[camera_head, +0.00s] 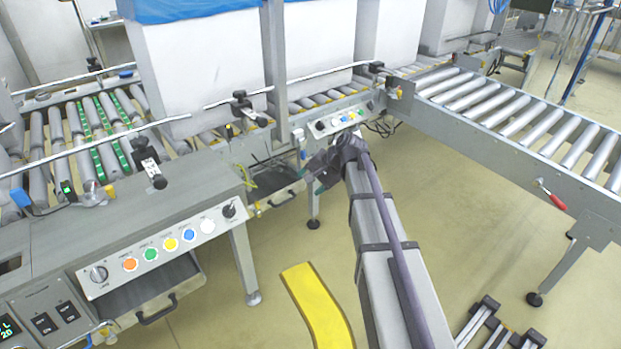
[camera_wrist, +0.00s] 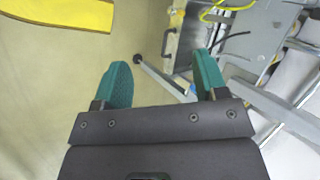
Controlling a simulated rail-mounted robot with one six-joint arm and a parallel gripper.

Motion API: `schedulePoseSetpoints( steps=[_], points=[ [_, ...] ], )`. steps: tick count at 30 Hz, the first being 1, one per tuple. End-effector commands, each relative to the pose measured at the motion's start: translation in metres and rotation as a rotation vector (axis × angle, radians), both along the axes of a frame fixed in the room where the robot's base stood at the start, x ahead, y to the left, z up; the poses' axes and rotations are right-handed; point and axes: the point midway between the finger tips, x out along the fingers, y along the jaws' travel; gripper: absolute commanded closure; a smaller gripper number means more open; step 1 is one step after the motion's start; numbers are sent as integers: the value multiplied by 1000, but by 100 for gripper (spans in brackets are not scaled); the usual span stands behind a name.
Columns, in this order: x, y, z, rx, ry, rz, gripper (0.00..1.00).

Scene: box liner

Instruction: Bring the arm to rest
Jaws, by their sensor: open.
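My arm (camera_head: 378,225) reaches away from the camera over the floor in the head view. My gripper (camera_head: 314,184) is at its far end, small and partly hidden among the dark wrist parts, in front of the conveyor frame. In the wrist view my gripper (camera_wrist: 160,76) shows two green fingers spread wide apart. Nothing is between them but a view of the floor and a machine leg (camera_wrist: 165,80) beyond. The gripper holds nothing.
A control panel (camera_head: 165,245) with coloured buttons stands at the left. White boxes (camera_head: 205,65) with blue liners stand on the roller line behind. A roller conveyor (camera_head: 520,120) runs at the right. A yellow floor marking (camera_head: 312,300) lies on open floor (camera_head: 285,235).

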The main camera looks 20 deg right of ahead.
Motion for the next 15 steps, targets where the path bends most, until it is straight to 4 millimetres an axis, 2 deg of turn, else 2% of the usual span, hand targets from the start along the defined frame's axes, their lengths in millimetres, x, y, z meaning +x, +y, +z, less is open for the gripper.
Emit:
schedulePoseSetpoints(
  steps=[5, 7, 8, 11, 12, 15],
  points=[
    [0, 0, 0, -5, -5, 11, 34],
    [-11, -3, -5, -66, -8, 87, 34],
    [-26, -6, -9, -113, -2, 129, 34],
    [-93, -2, -23, -296, 41, 311, 34],
    [-124, 3, -28, -371, 66, 394, 34],
    [-194, 14, -35, -535, 129, 576, 34]
  ],
)
